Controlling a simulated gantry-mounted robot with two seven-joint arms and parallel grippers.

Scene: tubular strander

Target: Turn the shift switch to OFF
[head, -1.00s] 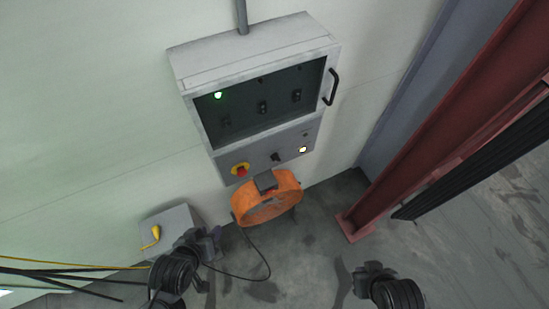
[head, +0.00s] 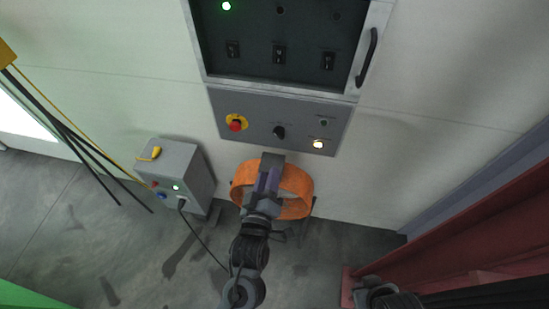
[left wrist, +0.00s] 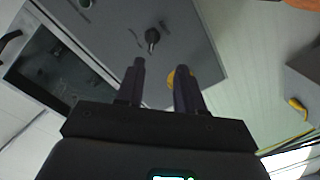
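A black rotary switch (head: 279,132) sits in the middle of the grey lower control panel (head: 258,112). Its label is too small to read, so I cannot confirm that it is the shift switch. It also shows in the left wrist view (left wrist: 152,36), just beyond my fingertips. My left gripper (head: 268,172) is below the panel in the head view, apart from the switch. In the left wrist view its two fingers (left wrist: 160,68) are spread with an empty gap. My right gripper (head: 376,288) is at the bottom edge, partly cut off, and its fingers are unclear.
A red emergency button (head: 236,125) on a yellow disc and a lit button (head: 318,144) flank the switch. Above is a cabinet window (head: 300,68) with several controls and a black handle (head: 367,57). An orange hoop (head: 296,188) stands below; a grey box (head: 181,172) stands left.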

